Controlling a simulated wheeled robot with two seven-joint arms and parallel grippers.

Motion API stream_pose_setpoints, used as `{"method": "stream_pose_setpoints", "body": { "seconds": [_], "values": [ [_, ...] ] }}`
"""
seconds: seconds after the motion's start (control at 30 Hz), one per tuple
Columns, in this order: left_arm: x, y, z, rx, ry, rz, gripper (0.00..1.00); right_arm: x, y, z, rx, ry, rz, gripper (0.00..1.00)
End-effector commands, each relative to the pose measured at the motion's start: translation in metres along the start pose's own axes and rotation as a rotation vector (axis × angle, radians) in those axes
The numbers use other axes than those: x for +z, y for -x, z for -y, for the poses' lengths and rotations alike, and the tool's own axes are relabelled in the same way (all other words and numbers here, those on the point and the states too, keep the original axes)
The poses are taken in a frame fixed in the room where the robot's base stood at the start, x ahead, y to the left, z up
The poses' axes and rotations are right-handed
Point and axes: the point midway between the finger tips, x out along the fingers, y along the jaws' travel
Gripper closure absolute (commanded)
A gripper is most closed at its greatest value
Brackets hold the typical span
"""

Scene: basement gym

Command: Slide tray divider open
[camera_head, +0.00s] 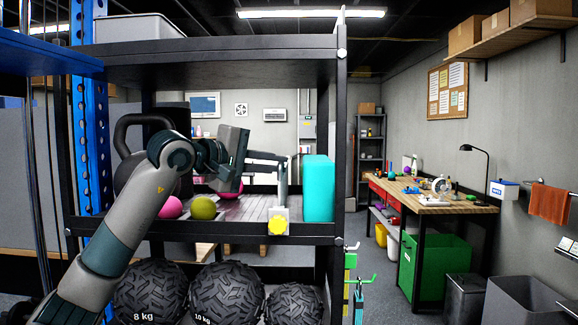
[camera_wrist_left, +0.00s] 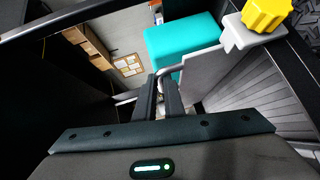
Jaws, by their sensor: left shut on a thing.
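The tray (camera_head: 240,209), with a ribbed grey floor, sits on the middle shelf of the black rack. Its light grey divider (camera_head: 283,183) stands upright near the right end, beside a turquoise block (camera_head: 319,188). In the left wrist view the divider (camera_wrist_left: 203,70) shows as a pale panel with a bent handle (camera_wrist_left: 165,74) on its edge. A yellow knob (camera_head: 278,226) sits on a pale bracket at the tray's front. My left gripper (camera_head: 284,159) reaches in from the left and is shut on the handle; its fingers (camera_wrist_left: 165,84) partly hide it. My right gripper is not in view.
A pink ball (camera_head: 172,207) and an olive ball (camera_head: 203,208) sit left on the middle shelf, near a dark kettlebell (camera_head: 140,140). Rack posts (camera_head: 340,150) and the upper shelf (camera_head: 210,62) frame the space. Tyre-tread medicine balls (camera_head: 228,292) lie below.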

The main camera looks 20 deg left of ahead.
Motion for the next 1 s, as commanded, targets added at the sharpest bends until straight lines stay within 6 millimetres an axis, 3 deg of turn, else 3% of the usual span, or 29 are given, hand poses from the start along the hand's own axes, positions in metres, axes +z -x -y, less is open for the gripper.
{"method": "stream_pose_setpoints", "body": {
  "seconds": [0.3, 0.5, 0.97, 1.0],
  "values": [
    [-0.058, 0.056, 0.018, -0.004, 0.003, -0.006, 1.0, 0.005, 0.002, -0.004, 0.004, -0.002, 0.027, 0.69],
    [-0.082, 0.081, 0.024, -0.003, 0.003, -0.003, 1.0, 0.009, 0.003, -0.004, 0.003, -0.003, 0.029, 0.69],
    [-0.09, 0.089, 0.026, -0.001, 0.001, 0.0, 1.0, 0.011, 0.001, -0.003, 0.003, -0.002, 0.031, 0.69],
    [-0.09, 0.089, 0.026, -0.002, 0.001, 0.0, 0.89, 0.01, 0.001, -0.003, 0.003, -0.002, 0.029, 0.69]
  ]
}}
